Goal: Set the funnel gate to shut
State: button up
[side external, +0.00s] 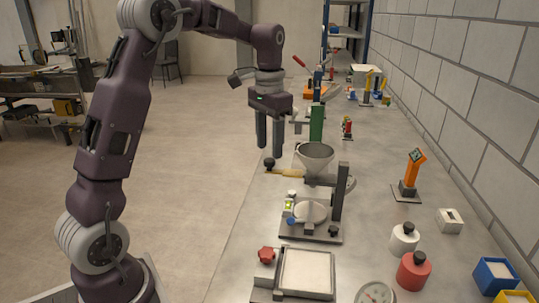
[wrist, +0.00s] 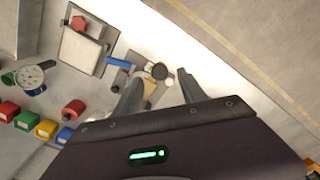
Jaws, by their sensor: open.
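The grey funnel (side external: 314,158) is held on a dark upright post over a round white dish (side external: 310,211). A yellowish gate slide (side external: 288,172) sticks out to the left under the funnel, with a black knob (side external: 269,163) at its outer end. My gripper (side external: 269,148) points down with its fingers apart and empty, close above the knob. In the wrist view the knob (wrist: 159,71) shows between the fingertips, with part of the slide (wrist: 150,90) behind it. Whether the fingers touch the knob I cannot tell. The slide's inner end is hidden.
A sand tray (side external: 306,273) with a red knob (side external: 267,254) stands in front. A red jar (side external: 413,271), a white jar (side external: 404,239) and an orange stand (side external: 412,175) are to the right. A green post (side external: 317,122) rises behind the funnel. The bench edge is near the slide's knob.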

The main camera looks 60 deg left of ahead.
aim_at(270, 160)
notch_tip(270, 160, down, 4)
jog(key=shift+r, duration=0.2)
jog(key=shift+c, duration=0.5)
grip_shut()
jog(key=shift+r, duration=0.1)
dwell(0.8)
